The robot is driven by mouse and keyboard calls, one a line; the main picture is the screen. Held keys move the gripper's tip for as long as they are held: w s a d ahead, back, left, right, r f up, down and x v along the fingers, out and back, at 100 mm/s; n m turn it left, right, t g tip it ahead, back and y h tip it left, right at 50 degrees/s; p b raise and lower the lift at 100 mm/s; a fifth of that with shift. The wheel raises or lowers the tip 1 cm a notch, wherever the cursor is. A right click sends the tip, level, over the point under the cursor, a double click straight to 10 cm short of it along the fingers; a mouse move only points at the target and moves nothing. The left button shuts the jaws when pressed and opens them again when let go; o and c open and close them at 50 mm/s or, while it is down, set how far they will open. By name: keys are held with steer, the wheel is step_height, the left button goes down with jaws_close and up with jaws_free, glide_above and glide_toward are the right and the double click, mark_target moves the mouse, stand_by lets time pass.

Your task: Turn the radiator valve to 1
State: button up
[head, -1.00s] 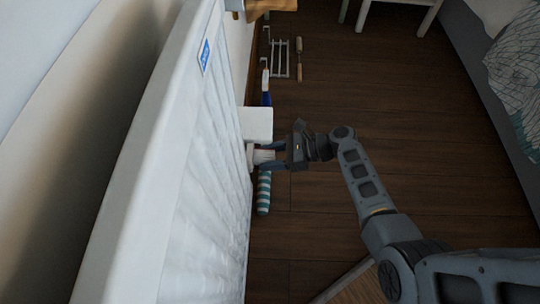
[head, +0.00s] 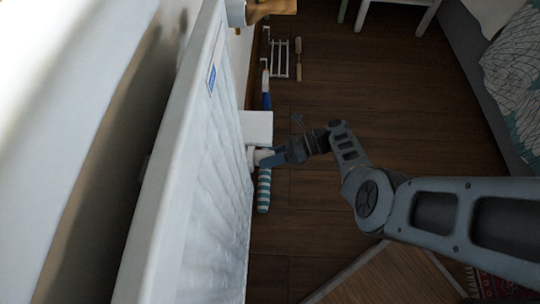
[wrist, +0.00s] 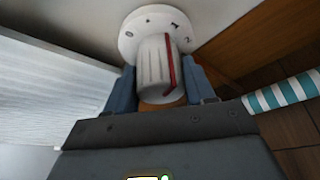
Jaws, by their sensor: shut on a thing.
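The radiator valve is a white ribbed knob (wrist: 152,62) with a red line down its side, in front of a round white dial plate (wrist: 130,42) in the wrist view. Dark marks show on the plate, with a 2 at its right edge. The red line's upper end lies near the marks left of the 2; the exact setting is hard to read. My gripper (wrist: 162,88) is shut on the knob, one blue-grey finger on each side. In the head view my gripper (head: 270,159) reaches the knob (head: 256,155) from the right, its fingers partly hiding it.
The white radiator (head: 205,170) stands close on the left. A teal-and-white striped roll (head: 264,190) lies just beside my gripper. A white block (head: 256,125) is behind the valve. A rack (head: 279,58) and brush lie farther back.

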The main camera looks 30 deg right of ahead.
steer(key=shift+m+y, duration=0.3)
steer(key=shift+m, duration=0.1)
steer(key=o, duration=1)
steer(key=shift+c, duration=0.2)
steer(key=p+v, duration=0.1)
steer(key=v, duration=0.6)
steer(key=shift+d, duration=0.35)
steer(key=shift+s+r, duration=0.1)
steer(key=shift+r, duration=0.05)
